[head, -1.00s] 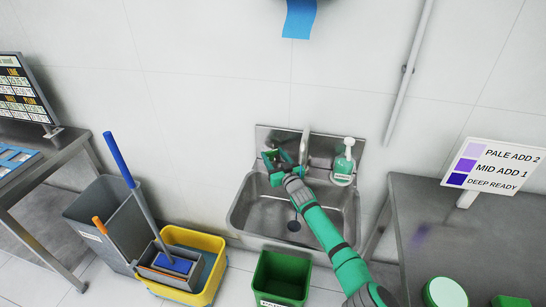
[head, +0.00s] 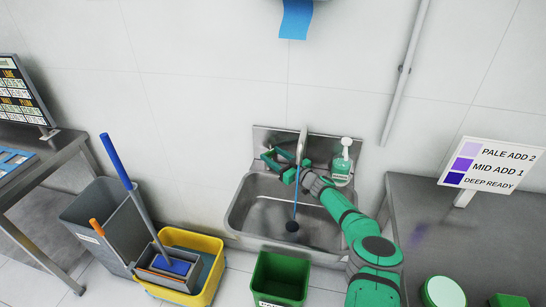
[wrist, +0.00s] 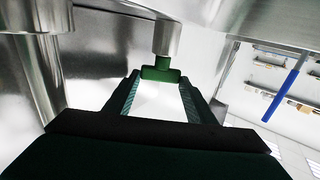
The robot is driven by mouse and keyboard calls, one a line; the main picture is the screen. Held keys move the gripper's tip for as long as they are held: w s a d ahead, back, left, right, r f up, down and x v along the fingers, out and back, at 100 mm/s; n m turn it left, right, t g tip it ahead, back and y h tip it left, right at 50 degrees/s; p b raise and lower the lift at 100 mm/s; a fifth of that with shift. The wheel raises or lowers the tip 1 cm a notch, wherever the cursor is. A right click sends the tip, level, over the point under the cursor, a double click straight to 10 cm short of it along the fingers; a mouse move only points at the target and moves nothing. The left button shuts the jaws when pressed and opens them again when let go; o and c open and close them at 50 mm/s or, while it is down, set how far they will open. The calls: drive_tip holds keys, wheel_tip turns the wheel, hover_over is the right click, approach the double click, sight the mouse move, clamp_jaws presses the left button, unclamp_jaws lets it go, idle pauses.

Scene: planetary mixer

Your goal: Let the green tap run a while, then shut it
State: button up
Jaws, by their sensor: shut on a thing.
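The metal tap (head: 303,146) stands at the back of the steel sink (head: 262,214). A thin blue stream of water (head: 295,200) falls from its spout to the dark drain (head: 292,226). The green tap handle (wrist: 160,74) sits between my fingertips in the wrist view, under a metal stem. My gripper (head: 274,160) reaches across the sink from the right and is shut on this handle. In the head view the fingers and handle are both green and hard to tell apart.
A green soap dispenser (head: 342,166) stands right of the tap, close to my arm. A green bin (head: 279,280) is in front of the sink. A yellow mop bucket (head: 212,248) is at the left, and a steel table (head: 430,215) at the right.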

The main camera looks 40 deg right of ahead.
drive_tip(key=shift+d+r+n+y, duration=0.2)
drive_tip(key=shift+n+y, duration=0.2)
drive_tip(key=shift+y, duration=0.2)
idle(0.3)
drive_tip(key=o, duration=1)
drive_tip(key=shift+o, duration=0.2)
drive_tip(key=shift+f, duration=0.1)
drive_tip(key=shift+s+d+f, duration=0.1)
drive_tip(key=shift+s, duration=0.4)
drive_tip(key=s+d, duration=0.1)
drive_tip(key=s, duration=0.8)
drive_tip(key=shift+s+d, duration=0.3)
drive_tip(key=shift+d, duration=0.1)
drive_tip(key=shift+c, duration=0.4)
